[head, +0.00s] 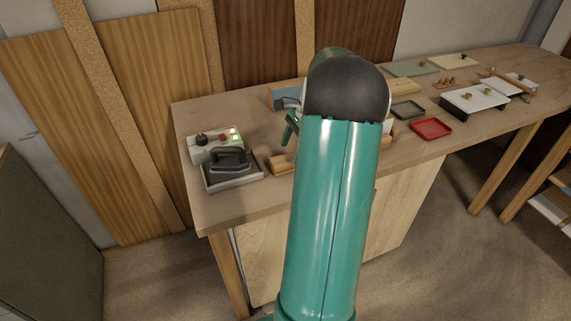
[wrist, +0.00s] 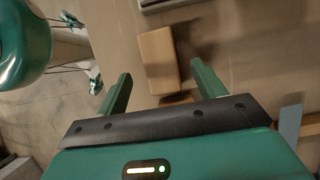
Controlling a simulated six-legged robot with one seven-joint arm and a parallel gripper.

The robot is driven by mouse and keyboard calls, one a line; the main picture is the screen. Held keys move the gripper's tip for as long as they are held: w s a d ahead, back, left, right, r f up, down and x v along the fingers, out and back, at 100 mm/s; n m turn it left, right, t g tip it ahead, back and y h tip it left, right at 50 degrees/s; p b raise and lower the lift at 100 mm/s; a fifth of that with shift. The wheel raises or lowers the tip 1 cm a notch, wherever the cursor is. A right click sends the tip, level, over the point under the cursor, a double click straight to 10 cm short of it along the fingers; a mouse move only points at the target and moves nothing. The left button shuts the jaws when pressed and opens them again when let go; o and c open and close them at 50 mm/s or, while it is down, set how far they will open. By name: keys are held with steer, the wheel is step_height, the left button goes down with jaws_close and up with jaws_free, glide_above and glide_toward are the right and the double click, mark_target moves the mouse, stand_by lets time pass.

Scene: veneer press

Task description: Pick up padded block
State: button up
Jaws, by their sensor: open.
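A tan, wood-coloured block (wrist: 158,58) lies on the table in the wrist view, and its end shows beside my arm in the head view (head: 282,166). It looks like the padded block, though no separate pad can be made out. My gripper (wrist: 160,70) is open and empty. In the wrist view its two green fingers lie on either side of the block's near part, above it; the exact height is hard to tell. In the head view my arm hides most of the gripper and part of the block.
A grey tray (head: 236,181) with a dark handled tool stands left of the block, with a control box (head: 214,148) behind. A blue-grey item (head: 287,95) lies farther back. A red tray (head: 431,129) and a black tray (head: 408,110) lie right. The table's front edge is close.

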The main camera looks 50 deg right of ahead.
mark_target(286, 158)
steer(key=shift+x, duration=2.5)
steer(key=c, duration=1)
